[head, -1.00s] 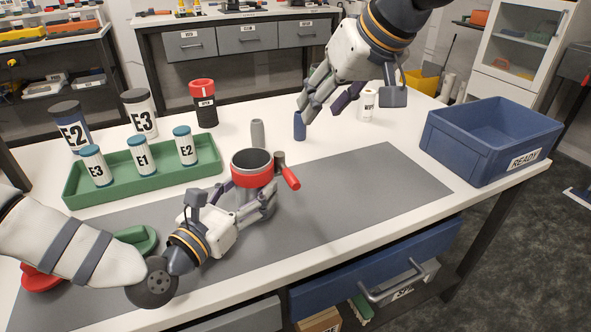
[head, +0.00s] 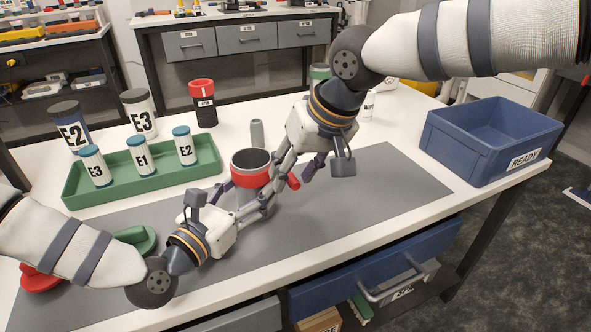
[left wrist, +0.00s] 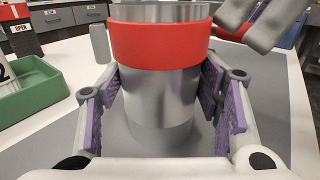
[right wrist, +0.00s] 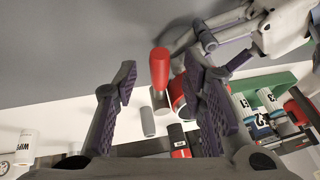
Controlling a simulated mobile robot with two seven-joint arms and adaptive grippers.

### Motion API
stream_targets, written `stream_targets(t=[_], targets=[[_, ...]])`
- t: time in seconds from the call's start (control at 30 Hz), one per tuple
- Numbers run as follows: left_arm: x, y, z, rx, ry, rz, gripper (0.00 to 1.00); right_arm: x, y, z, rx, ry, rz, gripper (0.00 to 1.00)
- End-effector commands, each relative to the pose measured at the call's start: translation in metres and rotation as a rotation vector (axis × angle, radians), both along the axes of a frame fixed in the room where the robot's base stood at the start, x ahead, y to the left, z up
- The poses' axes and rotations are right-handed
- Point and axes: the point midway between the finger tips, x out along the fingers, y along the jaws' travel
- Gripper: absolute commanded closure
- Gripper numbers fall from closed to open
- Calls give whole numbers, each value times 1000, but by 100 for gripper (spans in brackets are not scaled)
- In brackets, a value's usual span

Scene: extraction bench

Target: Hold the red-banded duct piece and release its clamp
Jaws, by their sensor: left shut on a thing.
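The duct piece (head: 251,170) is a grey metal cylinder with a red band (left wrist: 160,45); it stands upright on the grey mat. My left gripper (head: 256,201) is shut on the duct piece below the band, with purple pads on both sides in the left wrist view. The clamp's red handle (head: 293,181) sticks out at the duct's right side; the clamp body is mostly hidden by my right fingers. My right gripper (head: 284,169) is open at the clamp. In the right wrist view the red handle (right wrist: 160,67) shows between the spread fingers, with a gap on both sides.
A green tray (head: 75,196) with several labelled bottles stands left of the duct. A red-and-black canister (head: 204,104) and a grey cylinder (head: 257,133) stand behind. The blue READY crate (head: 480,150) is at the right. The mat's right part is clear.

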Motion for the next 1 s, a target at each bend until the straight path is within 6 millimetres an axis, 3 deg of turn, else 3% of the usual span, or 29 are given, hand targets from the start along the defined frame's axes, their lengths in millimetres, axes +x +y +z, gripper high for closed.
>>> stream_targets(t=[0.07,0.1,0.27,0.67,1.0], targets=[[0,0,0,0,1,0,81,0,0,0,0,0,0,62],[0,0,0,0,1,0,81,0,0,0,0,0,0,67],[0,0,0,0,1,0,81,0,0,0,0,0,0,100],[0,0,-1,0,1,0,81,2,-3,0,-1,0,32,100],[0,0,-1,1,0,0,81,12,-15,0,-1,2,254,100]])
